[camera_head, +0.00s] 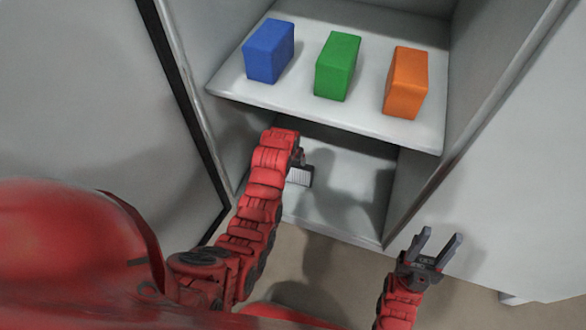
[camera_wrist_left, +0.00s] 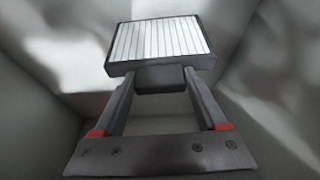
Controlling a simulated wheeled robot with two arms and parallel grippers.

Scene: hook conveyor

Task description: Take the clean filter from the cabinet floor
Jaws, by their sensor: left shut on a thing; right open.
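The clean filter (camera_wrist_left: 160,40) has white pleats in a dark frame with a dark tab at its near side. In the left wrist view my left gripper (camera_wrist_left: 160,90) is shut on the filter's tab, one finger on each side. In the head view the filter (camera_head: 299,177) shows partly at the cabinet's lower compartment, beside the end of my left arm. My left gripper (camera_head: 298,160) is mostly hidden there by the arm. Whether the filter touches the cabinet floor (camera_head: 345,205) cannot be told. My right gripper (camera_head: 435,250) is open and empty, outside the cabinet at the lower right.
A blue block (camera_head: 268,51), a green block (camera_head: 337,66) and an orange block (camera_head: 406,83) stand on the cabinet shelf (camera_head: 300,108) above my left gripper. The cabinet's side walls flank the lower compartment. The cabinet floor to the right of the filter is clear.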

